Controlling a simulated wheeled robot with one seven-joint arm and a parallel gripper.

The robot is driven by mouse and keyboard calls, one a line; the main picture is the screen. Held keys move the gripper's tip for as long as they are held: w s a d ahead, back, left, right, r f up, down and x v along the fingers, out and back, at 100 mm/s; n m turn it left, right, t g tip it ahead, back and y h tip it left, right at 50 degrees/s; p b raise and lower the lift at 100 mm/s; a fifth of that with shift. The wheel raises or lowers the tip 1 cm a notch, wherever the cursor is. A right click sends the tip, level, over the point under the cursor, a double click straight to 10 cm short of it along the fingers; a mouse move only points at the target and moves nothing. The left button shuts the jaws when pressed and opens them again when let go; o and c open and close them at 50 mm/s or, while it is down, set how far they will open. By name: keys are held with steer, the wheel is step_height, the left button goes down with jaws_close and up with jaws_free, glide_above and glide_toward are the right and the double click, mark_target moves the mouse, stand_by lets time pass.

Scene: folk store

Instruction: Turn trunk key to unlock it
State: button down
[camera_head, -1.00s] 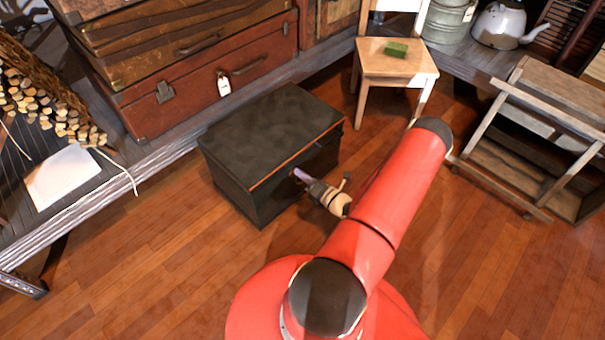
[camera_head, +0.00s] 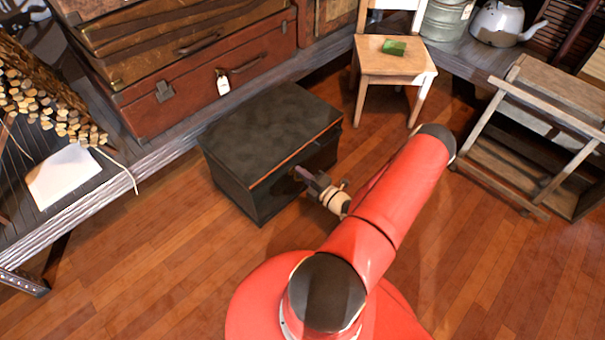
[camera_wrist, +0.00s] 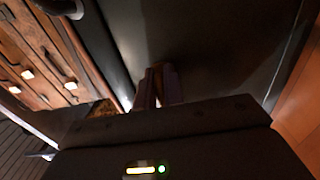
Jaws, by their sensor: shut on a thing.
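The trunk (camera_head: 270,130) is a black box on the wooden floor, with its lid closed. My gripper (camera_head: 299,175) is at the middle of the trunk's front face, close against it. In the wrist view, my gripper's two fingers (camera_wrist: 158,88) are close together and point at the dark trunk front (camera_wrist: 215,55). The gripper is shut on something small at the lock. The key itself is hidden by the fingers and the shadow, so its angle cannot be told.
Red-brown suitcases (camera_head: 200,85) lie on a low platform behind the trunk. A small wooden chair (camera_head: 395,65) with a green block (camera_head: 394,47) stands to the right. A wooden rack (camera_head: 535,130) is at the far right. The floor left of my base is clear.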

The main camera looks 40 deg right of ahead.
stand_by(0.4)
steer(key=c, duration=1.5)
jaws_free()
steer(key=s, duration=0.7)
steer(key=shift+s+d, duration=0.35)
steer(key=shift+s, duration=0.05)
